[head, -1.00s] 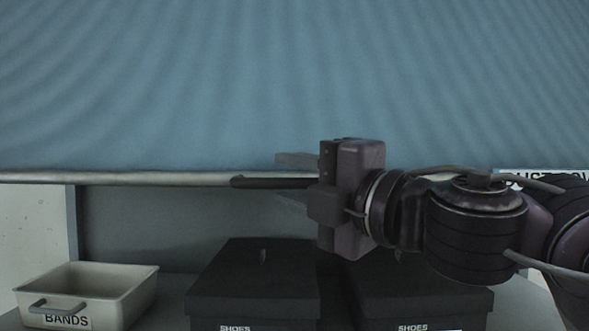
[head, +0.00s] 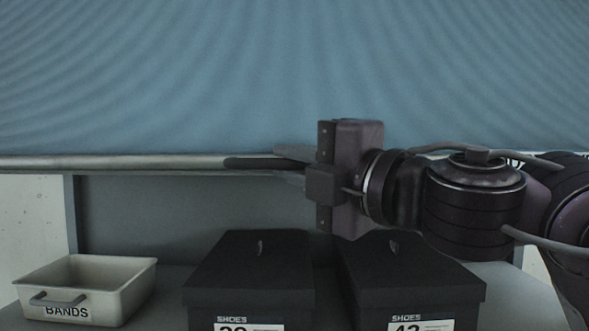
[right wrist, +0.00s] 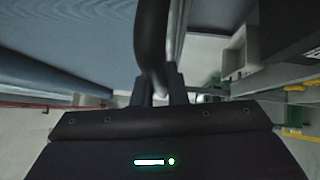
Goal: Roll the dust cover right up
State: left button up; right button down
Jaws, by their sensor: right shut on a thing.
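The blue dust cover (head: 200,80) hangs across the upper part of the head view. A pale bar (head: 120,162) runs along its bottom edge, with a dark handle (head: 250,163) on it. My right gripper (head: 285,164) is shut on the handle, coming in from the right. In the right wrist view the dark handle (right wrist: 151,45) passes between the two fingers, with the cover (right wrist: 75,45) on the left. My left gripper is not in view.
Below the bar is an open shelf space. A white bin labelled BANDS (head: 115,285) stands at the left. Two black lidded shoe boxes, one in the middle (head: 250,270) and one to its right (head: 400,275), stand under my right gripper.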

notch_tip(320, 180, up, 8)
jog(key=shift+s+f+p, duration=0.1)
jog(key=shift+f+p, duration=0.05)
jog(key=shift+p, duration=0.8)
notch_tip(320, 180, up, 24)
jog(key=shift+f, duration=0.15)
jog(key=shift+d, duration=0.15)
jog(key=c, duration=1.8)
grip_release()
jog(key=o, duration=0.3)
jog(key=shift+o, duration=0.2)
